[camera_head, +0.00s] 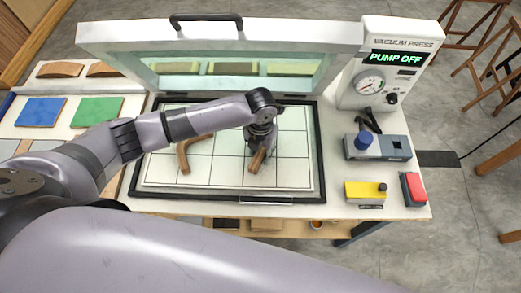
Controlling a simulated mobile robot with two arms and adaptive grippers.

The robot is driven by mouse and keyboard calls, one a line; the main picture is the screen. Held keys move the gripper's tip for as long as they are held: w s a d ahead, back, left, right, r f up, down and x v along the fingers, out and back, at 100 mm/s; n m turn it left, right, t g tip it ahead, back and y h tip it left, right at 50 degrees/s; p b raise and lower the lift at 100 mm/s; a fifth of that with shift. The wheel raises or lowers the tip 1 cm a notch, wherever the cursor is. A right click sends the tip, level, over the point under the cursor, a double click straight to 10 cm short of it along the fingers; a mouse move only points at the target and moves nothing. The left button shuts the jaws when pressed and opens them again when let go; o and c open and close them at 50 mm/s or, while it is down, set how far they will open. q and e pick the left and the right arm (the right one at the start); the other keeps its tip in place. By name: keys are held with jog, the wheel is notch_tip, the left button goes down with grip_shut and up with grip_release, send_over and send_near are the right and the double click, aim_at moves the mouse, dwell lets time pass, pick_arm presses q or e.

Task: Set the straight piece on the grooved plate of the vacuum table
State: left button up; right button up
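The vacuum table's grooved plate (213,176) is white with dark lines and a black frame. A short brown wooden piece (257,161), which looks like the straight piece, is at the plate's middle right, under and between the fingers of my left gripper (262,149). The gripper points down close to the plate. Its fingers are small and dark, so I cannot tell whether they press on the piece, or whether the piece rests fully on the plate. A bent brown piece (184,157) lies on the plate to the left, partly behind my arm. My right gripper is not in view.
The framed lid (225,37) with its black handle stands raised behind the plate. The press housing (385,60) reads PUMP OFF. Blue (40,112) and green (98,110) pads and curved wooden pieces (60,69) lie at left. A yellow block (362,190) and red-topped box (412,188) stand at right.

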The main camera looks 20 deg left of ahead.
aim_at(261, 152)
pick_arm(q)
jog(key=shift+o, duration=0.8)
jog(key=shift+r, duration=0.15)
notch_tip(261, 152, up, 12)
jog(key=b, duration=0.2)
